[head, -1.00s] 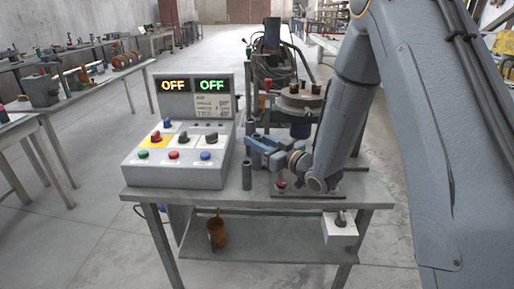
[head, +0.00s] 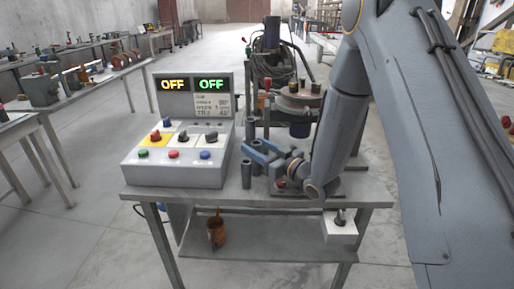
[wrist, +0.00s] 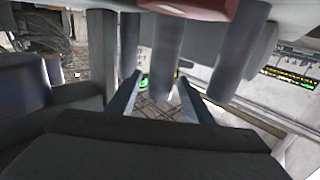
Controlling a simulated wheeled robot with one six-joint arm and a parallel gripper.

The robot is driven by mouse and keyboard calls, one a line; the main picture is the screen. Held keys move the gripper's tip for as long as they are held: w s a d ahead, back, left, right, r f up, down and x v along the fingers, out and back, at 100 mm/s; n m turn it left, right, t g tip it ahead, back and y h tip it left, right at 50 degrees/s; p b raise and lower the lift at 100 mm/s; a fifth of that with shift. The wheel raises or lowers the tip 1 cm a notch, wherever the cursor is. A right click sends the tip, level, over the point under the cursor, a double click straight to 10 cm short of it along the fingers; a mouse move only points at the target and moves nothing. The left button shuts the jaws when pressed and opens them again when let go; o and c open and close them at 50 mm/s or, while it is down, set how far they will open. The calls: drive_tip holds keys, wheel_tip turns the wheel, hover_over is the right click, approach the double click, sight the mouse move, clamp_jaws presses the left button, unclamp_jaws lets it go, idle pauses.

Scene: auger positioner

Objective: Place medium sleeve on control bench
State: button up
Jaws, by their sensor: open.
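Dark grey cylindrical sleeves stand upright at the front of the control bench (head: 330,196), right of the control box. One sleeve (head: 246,174) is in full view; another (head: 257,169) stands just right of it, partly covered by my gripper. The wrist view looks upside down; there one sleeve (wrist: 166,55) shows between the open fingers, with other cylinders (wrist: 240,55) on either side. I cannot tell which sleeve is the medium one, or whether a finger touches it.
The control box (head: 180,172) with buttons and two OFF displays fills the bench's left side. A machine with a round table (head: 298,98) stands behind my gripper. An orange-brown can (head: 216,232) sits on the lower shelf. Bare bench top lies along the front right.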

drive_tip(key=shift+r, duration=0.15)
drive_tip(key=b+v, duration=0.1)
drive_tip(key=v, duration=1.1)
drive_tip(key=shift+w+d, duration=0.15)
drive_tip(key=shift+w, duration=0.05)
drive_tip(key=d+f+h, duration=0.1)
drive_tip(key=d+h, duration=0.1)
drive_tip(key=w+d+f+m+g+h, duration=0.1)
drive_tip(key=h, duration=0.1)
drive_tip(key=d+m+h, duration=0.1)
drive_tip(key=d+h, duration=0.1)
drive_tip(key=shift+w+d+f+g+h, duration=0.3)
drive_tip(key=shift+f+h, duration=0.1)
drive_tip(key=s+d+m+g+h, duration=0.2)
drive_tip(key=s+d, duration=0.1)
drive_tip(key=s+d+f+h, duration=0.1)
drive_tip(key=d+h, duration=0.1)
drive_tip(key=shift+s+d+m+g, duration=0.15)
drive_tip(key=shift+s+m+g, duration=0.05)
drive_tip(key=shift+m+g, duration=0.2)
drive_tip(key=s+m+g+h, duration=0.1)
drive_tip(key=s+m+g, duration=0.2)
drive_tip(key=s+g, duration=0.5)
drive_tip(key=s, duration=1.3)
drive_tip(key=shift+s+d+r+m+g, duration=0.25)
drive_tip(key=shift+s+r+m+g, duration=0.05)
drive_tip(key=shift+r+m+g, duration=0.1)
